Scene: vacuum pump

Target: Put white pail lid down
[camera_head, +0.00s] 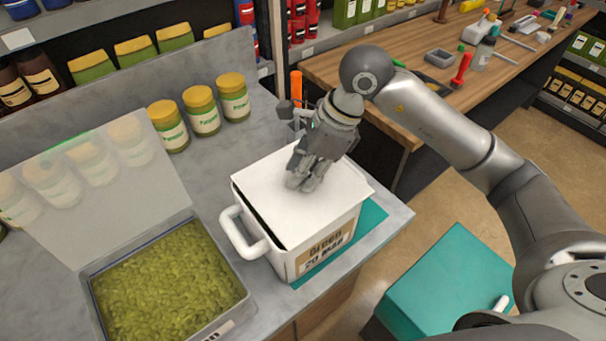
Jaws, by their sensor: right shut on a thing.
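The white pail lid (266,187) lies over the top of the white square pail (322,243), which has a label and a white handle on its left side. The lid sits slightly askew, with a dark gap along its left front edge. My right gripper (303,182) reaches down onto the lid's upper face and is shut on it near the middle. The exact grip point is hidden by the fingers. My left gripper is out of view.
The pail stands on a teal mat (368,218) near the grey counter's right edge. An open bin of green pellets (168,283) with a raised translucent lid (95,185) is at left. Yellow-capped jars (201,110) stand behind. A teal box (447,283) is at lower right.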

